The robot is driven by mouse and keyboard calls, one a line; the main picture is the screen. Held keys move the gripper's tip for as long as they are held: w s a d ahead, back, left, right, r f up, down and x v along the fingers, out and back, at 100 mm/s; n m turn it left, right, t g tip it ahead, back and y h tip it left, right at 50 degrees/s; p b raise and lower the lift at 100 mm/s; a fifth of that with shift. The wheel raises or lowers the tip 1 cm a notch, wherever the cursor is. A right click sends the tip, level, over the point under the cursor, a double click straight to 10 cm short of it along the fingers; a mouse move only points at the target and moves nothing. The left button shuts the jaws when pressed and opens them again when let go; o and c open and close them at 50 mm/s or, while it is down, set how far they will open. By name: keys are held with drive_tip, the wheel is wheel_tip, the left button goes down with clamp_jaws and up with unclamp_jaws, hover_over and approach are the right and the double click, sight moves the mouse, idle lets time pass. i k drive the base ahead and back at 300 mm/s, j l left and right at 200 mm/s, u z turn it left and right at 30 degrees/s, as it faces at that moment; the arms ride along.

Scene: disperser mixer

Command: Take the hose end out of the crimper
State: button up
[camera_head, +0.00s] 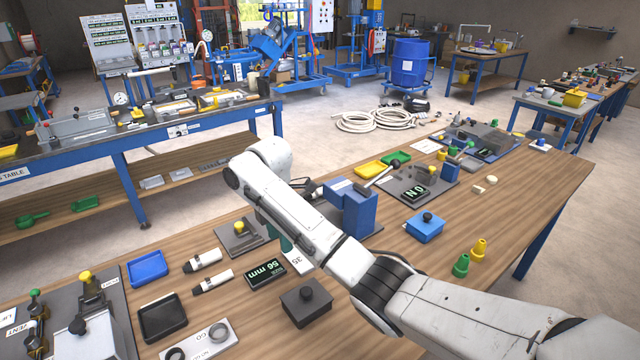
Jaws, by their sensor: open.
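A blue block-shaped machine, which looks like the crimper (362,212), stands on the wooden bench right of my wrist. My white arm crosses in front of its left side. My gripper (312,190) is a small dark shape beyond the arm, at the crimper's left side. It is open, but its fingertips are small and partly hidden. I cannot make out a hose end in the crimper, nor tell whether the fingers touch anything.
Two white cylinders with black ends (205,260) lie left of my arm, near a "56 mm" display (265,272). A dark knobbed block (307,301) and blue tray (147,268) are nearby.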

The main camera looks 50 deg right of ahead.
sight(318, 193)
drive_tip(key=i+l, duration=0.15)
drive_tip(key=l, duration=0.2)
drive_tip(key=i+l, duration=0.1)
drive_tip(key=l, duration=0.3)
drive_tip(key=i+l, duration=0.15)
drive_tip(key=l, duration=0.2)
drive_tip(key=i+l, duration=0.1)
drive_tip(key=l, duration=0.25)
